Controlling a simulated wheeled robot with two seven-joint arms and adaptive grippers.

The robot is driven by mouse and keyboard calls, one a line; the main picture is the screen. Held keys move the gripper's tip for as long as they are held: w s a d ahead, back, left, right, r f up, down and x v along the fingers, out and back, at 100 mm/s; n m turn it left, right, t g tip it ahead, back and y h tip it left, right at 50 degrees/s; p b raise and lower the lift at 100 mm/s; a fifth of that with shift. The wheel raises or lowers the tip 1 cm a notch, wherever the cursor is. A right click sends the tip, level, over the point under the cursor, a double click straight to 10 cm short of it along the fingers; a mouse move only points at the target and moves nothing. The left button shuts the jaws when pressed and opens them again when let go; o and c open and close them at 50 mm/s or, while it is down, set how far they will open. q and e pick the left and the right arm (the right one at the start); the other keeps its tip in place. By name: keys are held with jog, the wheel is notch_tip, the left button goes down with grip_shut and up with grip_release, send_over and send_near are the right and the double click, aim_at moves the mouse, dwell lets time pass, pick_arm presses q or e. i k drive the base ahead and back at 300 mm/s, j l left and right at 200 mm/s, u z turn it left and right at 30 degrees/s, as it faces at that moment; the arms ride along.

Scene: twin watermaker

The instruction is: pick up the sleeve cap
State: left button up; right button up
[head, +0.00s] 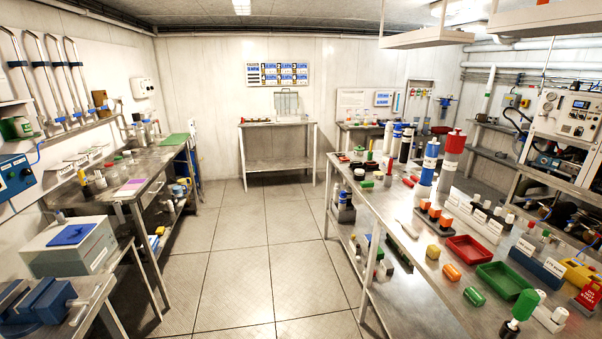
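I cannot tell for sure which thing is the sleeve cap. Several tall capped cylinders stand upright on the long right-hand bench (385,225). One is a grey cylinder with a red top (453,143), beside a blue and white cylinder (428,165). Neither of my grippers shows in the head view.
A red tray (469,249) and a green tray (503,281) sit at the right bench's near part. A left bench (150,165) and a vise (45,302) line the left side. A table (277,163) stands at the back wall. The tiled floor (250,250) between is clear.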

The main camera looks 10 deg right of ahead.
aim_at(455, 142)
jog(key=i+l+u, duration=0.1)
jog(key=i, duration=1.5)
jog(key=i+l+u, duration=0.25)
jog(key=i, duration=0.5)
jog(key=i+j+z, duration=0.2)
jog(key=i, duration=0.15)
jog(key=i+j+z, duration=0.1)
jog(key=z, duration=0.3)
jog(key=i+j+z, duration=0.1)
jog(key=z, duration=0.3)
jog(key=j+z, duration=0.15)
jog(key=z, duration=0.3)
jog(key=j+z, duration=0.15)
jog(key=z, duration=0.3)
jog(key=j+z, duration=0.15)
jog(key=z, duration=0.3)
jog(key=j+z, duration=0.2)
jog(key=z, duration=0.25)
jog(key=k+j+z, duration=0.1)
jog(key=z, duration=0.35)
jog(key=k+j+z, duration=0.15)
jog(key=z, duration=0.3)
